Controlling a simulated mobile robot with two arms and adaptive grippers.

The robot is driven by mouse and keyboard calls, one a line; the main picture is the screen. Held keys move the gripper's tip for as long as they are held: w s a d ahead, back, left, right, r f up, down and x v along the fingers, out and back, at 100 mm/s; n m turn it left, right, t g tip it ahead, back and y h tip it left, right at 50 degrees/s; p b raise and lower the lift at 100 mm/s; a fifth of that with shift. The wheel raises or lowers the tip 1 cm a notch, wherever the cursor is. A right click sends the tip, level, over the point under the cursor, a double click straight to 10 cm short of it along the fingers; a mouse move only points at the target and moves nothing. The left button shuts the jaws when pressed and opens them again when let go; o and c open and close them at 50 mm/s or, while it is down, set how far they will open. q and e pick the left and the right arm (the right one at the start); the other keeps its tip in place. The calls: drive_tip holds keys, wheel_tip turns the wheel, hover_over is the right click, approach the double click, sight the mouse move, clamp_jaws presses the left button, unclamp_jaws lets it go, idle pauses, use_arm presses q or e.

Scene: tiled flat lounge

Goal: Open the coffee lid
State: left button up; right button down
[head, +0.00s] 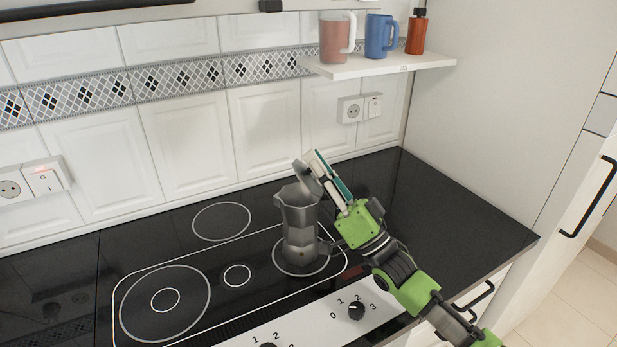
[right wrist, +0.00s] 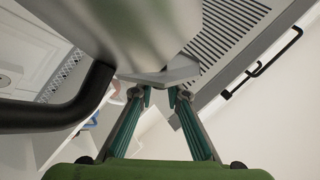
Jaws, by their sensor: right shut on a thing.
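A grey metal coffee pot (head: 299,222) stands upright on the right-hand ring of the black hob. Its lid (head: 307,177) is raised and tilted up above the pot's rim. My right gripper (head: 312,160) reaches in from the lower right and is shut on the lid, above the pot. In the right wrist view the pot (right wrist: 150,28) fills the upper left, with its black handle (right wrist: 60,112) at the left. The fingertips (right wrist: 164,92) meet at the lid's flat grey edge (right wrist: 165,75). My left gripper is out of view.
The black hob (head: 195,263) has free rings to the left. A control panel with knobs (head: 356,311) runs along the front. A wall shelf (head: 385,66) holds a pink mug (head: 335,40), a blue mug (head: 378,37) and a reddish bottle (head: 416,36). The counter right of my arm is clear.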

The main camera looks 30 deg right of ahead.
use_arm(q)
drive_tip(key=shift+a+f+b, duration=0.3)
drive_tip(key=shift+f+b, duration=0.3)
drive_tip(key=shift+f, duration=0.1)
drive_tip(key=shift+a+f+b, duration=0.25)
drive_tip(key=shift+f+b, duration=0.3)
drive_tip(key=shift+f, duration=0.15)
use_arm(e)
drive_tip(key=shift+s+d+m+t+h, duration=0.1)
drive_tip(key=shift+d+m+t+h, duration=0.25)
drive_tip(key=shift+m+t+h, duration=0.45)
drive_tip(key=shift+s+d+m+t+h, duration=0.15)
drive_tip(key=shift+d+m+t+h, duration=0.2)
drive_tip(key=shift+m+h, duration=0.85)
drive_tip(key=shift+s+d+m+t+h, duration=0.1)
drive_tip(key=shift+d+m+t+h, duration=0.2)
drive_tip(key=shift+m+t+h, duration=0.65)
drive_tip(key=shift+m+g, duration=0.3)
drive_tip(key=shift+m, duration=0.05)
drive_tip(key=shift+y, duration=0.25)
drive_tip(key=c, duration=2)
unclamp_jaws()
drive_tip(key=shift+o, duration=0.2)
